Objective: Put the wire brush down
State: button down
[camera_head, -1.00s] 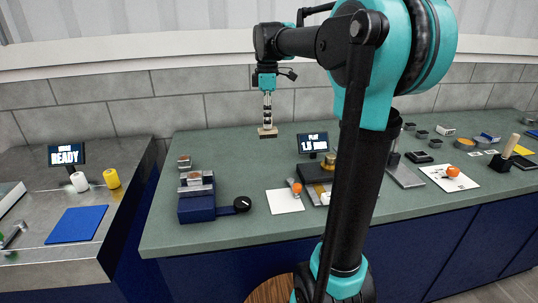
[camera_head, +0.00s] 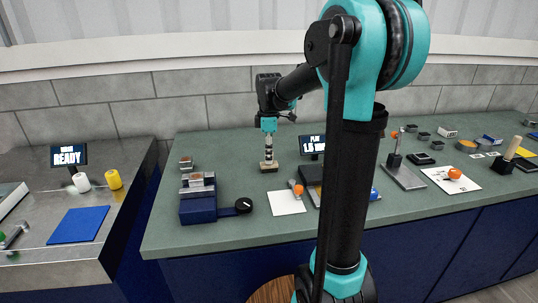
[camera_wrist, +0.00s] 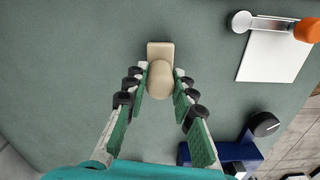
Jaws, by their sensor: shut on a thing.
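The wire brush (camera_head: 269,167) has a beige block and a pale rounded handle. It is upright over the green counter (camera_head: 228,150), block downward, between the blue vise-like device and the display. My gripper (camera_head: 268,154) points down and is shut on its handle. In the wrist view the brush (camera_wrist: 159,50) shows from above, its rounded handle top between the green-padded fingers (camera_wrist: 160,88). Its bristles are hidden. The block is at or very near the counter top; I cannot tell if it touches.
The blue device (camera_head: 198,208) with a black dial (camera_head: 243,205) stands front left of the brush. A white sheet (camera_head: 285,203) with an orange-ended tool (camera_head: 297,188) lies front right. A display (camera_head: 312,144) stands to the right. Bare counter surrounds the brush.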

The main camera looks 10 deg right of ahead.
jog(key=c, duration=1.3)
grip_release()
jog(key=shift+f, duration=0.1)
jog(key=shift+o, duration=0.2)
notch_tip(320, 180, up, 12)
